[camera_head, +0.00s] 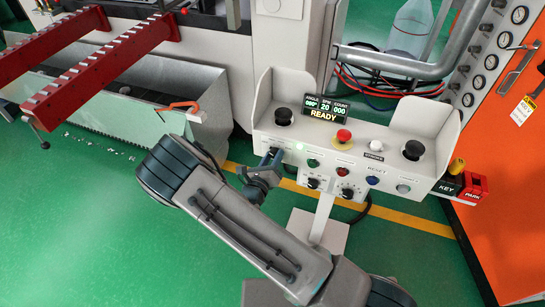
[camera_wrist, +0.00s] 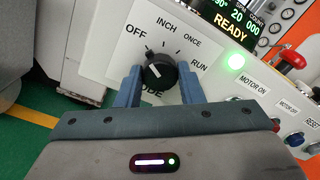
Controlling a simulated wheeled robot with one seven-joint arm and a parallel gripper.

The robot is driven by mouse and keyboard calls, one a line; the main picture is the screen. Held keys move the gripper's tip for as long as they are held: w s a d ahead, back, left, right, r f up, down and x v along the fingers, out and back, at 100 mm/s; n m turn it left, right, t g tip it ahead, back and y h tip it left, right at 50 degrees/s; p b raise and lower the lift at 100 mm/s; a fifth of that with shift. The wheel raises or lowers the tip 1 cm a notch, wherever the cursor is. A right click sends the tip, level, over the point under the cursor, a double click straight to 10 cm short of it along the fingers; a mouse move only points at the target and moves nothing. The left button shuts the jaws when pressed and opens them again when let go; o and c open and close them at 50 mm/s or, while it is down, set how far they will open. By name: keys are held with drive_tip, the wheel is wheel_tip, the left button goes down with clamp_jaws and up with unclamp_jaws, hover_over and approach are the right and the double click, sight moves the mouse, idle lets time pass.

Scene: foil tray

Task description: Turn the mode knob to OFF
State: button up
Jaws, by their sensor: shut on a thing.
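The black mode knob (camera_wrist: 158,72) sits on a white plate (camera_wrist: 118,57) marked OFF, INCH, ONCE, RUN and MODE in the wrist view. A small dark tip on the knob points up and left, towards the OFF side; a white mark shows on its face. Its exact setting is hard to tell. My gripper (camera_wrist: 160,84) is shut on the knob, with one blue finger on each side. In the head view my gripper (camera_head: 271,158) is at the left end of the control box (camera_head: 400,152) and hides the knob.
The display (camera_head: 323,112) reads READY, and a green lamp (camera_wrist: 236,62) is lit right of the knob. A red mushroom button (camera_head: 343,136), several smaller buttons and two black palm buttons (camera_head: 284,116) (camera_head: 413,150) share the box. An orange cabinet (camera_head: 500,150) stands at right.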

drive_tip(key=o, duration=1)
drive_tip(key=shift+a, duration=0.1)
drive_tip(key=shift+s, duration=0.1)
drive_tip(key=b+v, duration=0.1)
drive_tip(key=v, duration=1.2)
drive_tip(key=shift+s, duration=0.35)
drive_tip(key=shift+a, duration=0.15)
